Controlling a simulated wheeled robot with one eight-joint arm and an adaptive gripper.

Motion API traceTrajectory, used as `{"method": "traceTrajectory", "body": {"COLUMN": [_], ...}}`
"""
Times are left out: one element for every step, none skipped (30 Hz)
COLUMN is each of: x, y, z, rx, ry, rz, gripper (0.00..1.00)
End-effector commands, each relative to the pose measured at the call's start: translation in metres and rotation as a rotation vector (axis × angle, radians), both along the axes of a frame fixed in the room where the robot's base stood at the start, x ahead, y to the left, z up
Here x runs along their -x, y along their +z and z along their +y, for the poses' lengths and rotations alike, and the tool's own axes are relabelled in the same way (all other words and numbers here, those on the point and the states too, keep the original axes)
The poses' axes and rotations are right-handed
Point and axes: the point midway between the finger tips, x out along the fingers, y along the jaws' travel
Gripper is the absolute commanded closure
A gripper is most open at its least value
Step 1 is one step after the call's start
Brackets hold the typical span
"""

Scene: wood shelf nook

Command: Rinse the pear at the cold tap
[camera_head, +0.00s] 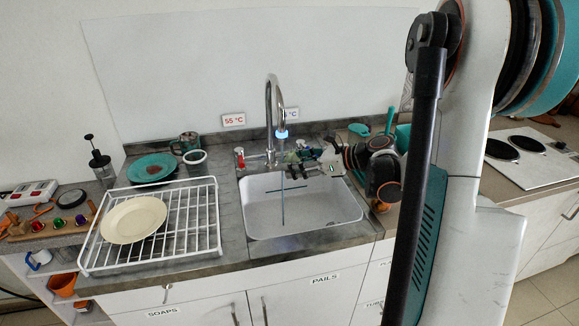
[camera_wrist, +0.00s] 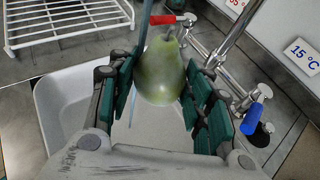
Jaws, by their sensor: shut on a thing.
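My gripper (camera_wrist: 163,85) is shut on the green pear (camera_wrist: 160,72), with its dark green pads on both sides of it. In the head view the gripper (camera_head: 296,160) is over the sink, under the tap's spout. A thin bluish water stream (camera_head: 283,205) runs from the tap (camera_head: 272,95) into the sink (camera_head: 265,222). In the wrist view the stream (camera_wrist: 146,25) runs along the pear's left edge; I cannot tell whether it touches the pear. The blue handle (camera_wrist: 250,118) is right of the gripper, by the 15 °C label (camera_wrist: 303,57). The red handle (camera_wrist: 170,19) is beyond the pear.
A white dish rack (camera_head: 205,225) with a cream plate (camera_head: 134,220) stands left of the sink. Teal items (camera_head: 359,130) stand right of the sink, near my arm.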

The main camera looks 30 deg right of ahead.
Motion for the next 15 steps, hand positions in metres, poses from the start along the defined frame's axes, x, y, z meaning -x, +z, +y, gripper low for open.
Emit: {"method": "traceTrajectory", "body": {"x": [0.0000, 0.0000, 0.0000, 0.0000, 0.0002, 0.0002, 0.0004, 0.0007, 0.0010, 0.0013, 0.0017, 0.0021, 0.0024, 0.0028, 0.0033], "y": [0.0001, 0.0001, 0.0001, 0.0001, 0.0001, 0.0002, 0.0001, 0.0001, 0.0000, 0.0000, 0.0001, 0.0000, 0.0000, -0.0002, -0.0002], "z": [-0.0001, -0.0001, -0.0001, 0.0000, 0.0001, 0.0005, 0.0010, 0.0015, 0.0025, 0.0033, 0.0042, 0.0055, 0.0065, 0.0075, 0.0087], "rx": [0.000, 0.000, 0.000, 0.000, 0.000, 0.000, 0.000, 0.000, 0.000, 0.000, 0.000, 0.000, 0.000, 0.000, 0.000], "ry": [0.000, 0.000, 0.000, 0.000, 0.000, 0.000, 0.000, 0.000, 0.000, 0.000, 0.000, 0.000, 0.000, 0.000, -0.001], "rz": [0.000, 0.000, 0.000, 0.000, 0.000, 0.000, 0.000, 0.000, 0.000, 0.000, 0.000, 0.000, 0.000, 0.000, 0.000], "gripper": [0.79, 0.79, 0.79, 0.79, 0.79, 0.79, 0.79, 0.79, 0.79, 0.79, 0.79, 0.79, 0.79, 0.79, 0.79]}}
